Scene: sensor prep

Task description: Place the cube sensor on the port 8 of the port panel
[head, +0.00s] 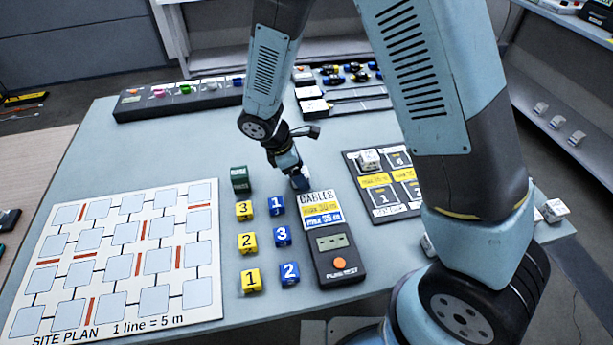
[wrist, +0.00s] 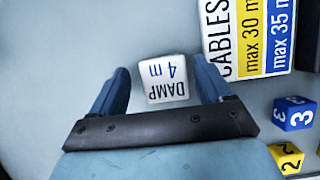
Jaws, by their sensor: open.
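A white cube sensor (wrist: 166,80) marked "DAMP 4 m" sits on the table between my gripper's fingers in the wrist view. My gripper (wrist: 160,90) is open around it, with a gap on both sides. In the head view my gripper (head: 297,180) is low over the table, just above the cable meter's label, and hides that cube. A dark panel with numbered squares (head: 362,197), which looks like the port panel, lies to the right; 1 and 6 can be read. A white cube (head: 369,160) stands on its upper left. My arm covers its right part, and I cannot see port 8.
A site plan board (head: 120,255) covers the left. Another white cube (head: 553,210) is far right.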

